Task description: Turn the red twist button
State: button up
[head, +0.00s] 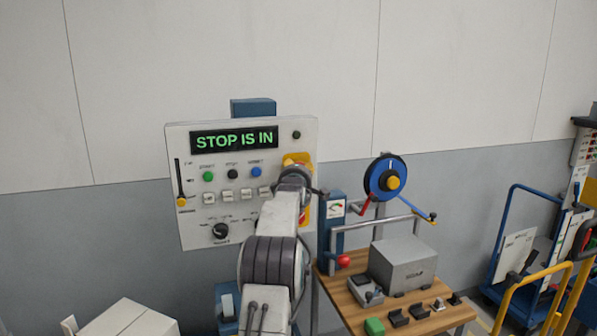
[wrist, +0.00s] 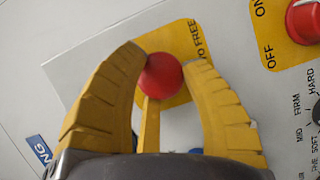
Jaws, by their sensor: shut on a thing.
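The red twist button (wrist: 160,76) shows in the wrist view as a round red cap on a yellow plate (wrist: 190,38) lettered "TO FREE". My gripper (wrist: 164,62) is shut on the button, with one yellow finger on its left and one on its right. In the head view my gripper (head: 297,178) is at the right side of the white control panel (head: 185,145), over the yellow plate (head: 297,158). My arm hides the button there. The panel's display (head: 234,138) reads "STOP IS IN" in green.
A red knob (wrist: 305,21) on an ON/OFF plate lies at the upper right of the wrist view. A black dial (head: 221,231) and a yellow-tipped slider (head: 182,200) are on the panel. Right of the panel stand a blue reel (head: 378,178) and a wooden bench (head: 345,298).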

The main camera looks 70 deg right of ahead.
jog(key=c, duration=0.3)
jog(key=shift+f, duration=0.1)
jog(key=shift+m+b, duration=0.5)
jog(key=shift+m, duration=0.1)
jog(key=o, duration=1.2)
jog(key=shift+a, duration=0.1)
jog(key=shift+r+v, duration=0.15)
jog(key=shift+v, duration=2.8)
jog(key=shift+r+v, duration=0.15)
jog(key=shift+v, duration=2.8)
